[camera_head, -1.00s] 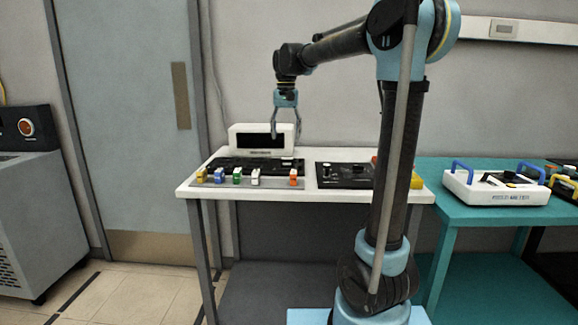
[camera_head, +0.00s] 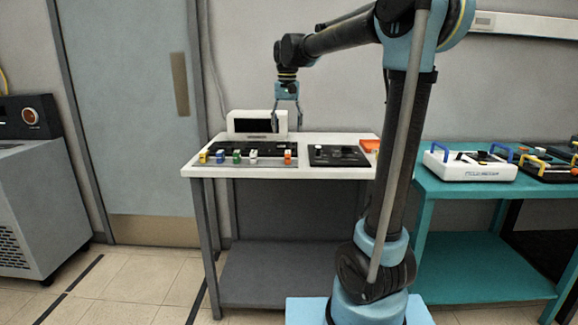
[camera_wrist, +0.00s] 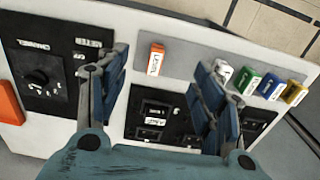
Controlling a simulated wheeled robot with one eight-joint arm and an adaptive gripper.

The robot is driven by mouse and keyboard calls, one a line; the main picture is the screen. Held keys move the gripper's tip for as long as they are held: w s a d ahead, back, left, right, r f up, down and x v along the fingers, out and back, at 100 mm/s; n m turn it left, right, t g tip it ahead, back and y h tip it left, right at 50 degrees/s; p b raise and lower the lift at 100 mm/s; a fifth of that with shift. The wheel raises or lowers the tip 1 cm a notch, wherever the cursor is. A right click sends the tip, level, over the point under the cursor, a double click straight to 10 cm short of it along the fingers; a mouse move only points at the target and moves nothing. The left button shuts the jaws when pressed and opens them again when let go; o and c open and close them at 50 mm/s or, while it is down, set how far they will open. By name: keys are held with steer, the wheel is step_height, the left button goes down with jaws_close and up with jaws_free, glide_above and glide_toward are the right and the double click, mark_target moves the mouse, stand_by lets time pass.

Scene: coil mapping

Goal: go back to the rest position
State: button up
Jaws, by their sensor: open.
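My gripper (camera_head: 287,116) hangs above the white table (camera_head: 340,171), in front of the white display box (camera_head: 257,124) at the back. Its jaws point down, and they are open and empty. In the wrist view my gripper (camera_wrist: 160,95) shows two blue fingers spread apart over the table top, with nothing between them. My arm reaches up and left from its column, with the elbow at the top right of the head view.
Coloured blocks, including an orange one (camera_head: 288,157), stand along the table's front. A black panel (camera_head: 338,155) lies to their right. A teal table (camera_head: 450,190) with a white meter (camera_head: 470,165) is at the right. A grey cabinet (camera_head: 38,205) stands left.

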steer(key=s+d+f+t, duration=0.1)
steer(key=s+d+f, duration=0.8)
steer(key=s+f, duration=0.4)
steer(key=s+d+f+t, duration=0.1)
steer(key=s+d+f, duration=0.9)
steer(key=s, duration=0.7)
step_height(320, 180, down, 3)
steer(key=shift+s+d+f+n, duration=0.15)
steer(key=shift+d+n, duration=0.1)
steer(key=shift+n, duration=0.15)
steer(key=shift+w+f, duration=0.2)
steer(key=shift+w, duration=0.25)
